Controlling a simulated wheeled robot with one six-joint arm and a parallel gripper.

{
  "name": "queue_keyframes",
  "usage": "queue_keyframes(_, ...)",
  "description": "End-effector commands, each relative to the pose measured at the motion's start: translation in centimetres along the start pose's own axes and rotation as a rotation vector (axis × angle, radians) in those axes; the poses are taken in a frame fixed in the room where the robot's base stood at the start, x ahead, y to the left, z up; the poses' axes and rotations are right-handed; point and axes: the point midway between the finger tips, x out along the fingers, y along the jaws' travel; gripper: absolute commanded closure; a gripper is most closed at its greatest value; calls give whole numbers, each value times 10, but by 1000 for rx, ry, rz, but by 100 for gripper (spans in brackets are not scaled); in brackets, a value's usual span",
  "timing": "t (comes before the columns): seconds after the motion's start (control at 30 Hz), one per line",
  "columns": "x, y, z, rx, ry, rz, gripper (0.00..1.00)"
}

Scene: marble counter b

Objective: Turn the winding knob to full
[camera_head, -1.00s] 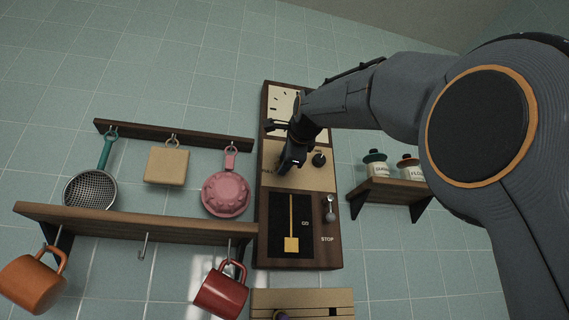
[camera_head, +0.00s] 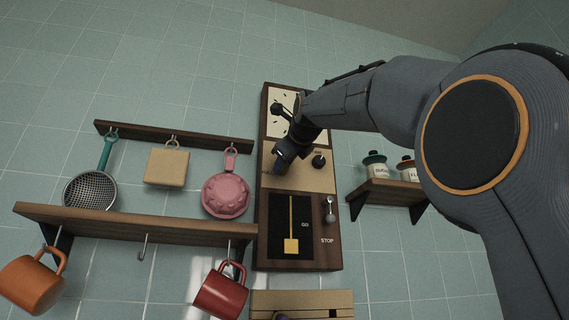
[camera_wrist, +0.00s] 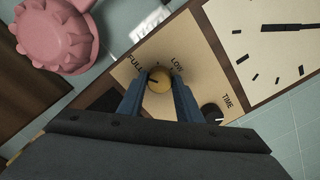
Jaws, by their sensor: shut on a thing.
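The winding knob (camera_wrist: 160,76) is a round, brass-yellow knob on the cream panel of the wall clock (camera_head: 265,235). The labels FULL and LOW are printed beside it. A dark mark on the knob points left in the wrist view, toward the FULL side; I cannot tell if it lines up exactly. My gripper (camera_wrist: 159,88) has its two blue fingers shut on the knob, one on each side. In the head view my gripper (camera_head: 279,165) is at the middle panel, and it hides the knob there.
A black TIME knob (camera_wrist: 212,112) sits close to the winding knob. Below are a pendulum (camera_head: 291,243) and a GO/STOP lever (camera_head: 329,213). A shelf with jars (camera_head: 380,190) stands at right.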

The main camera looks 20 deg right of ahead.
Motion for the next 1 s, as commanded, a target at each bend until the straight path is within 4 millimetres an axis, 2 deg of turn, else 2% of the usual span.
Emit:
queue_keyframes(0.5,0,0,0,20,1,1,91)
queue_keyframes(0.53,0,0,-1,20,1,1,67)
queue_keyframes(0.63,0,0,0,20,1,1,50)
queue_keyframes(1.0,-5,0,0,19,-1,-1,50)
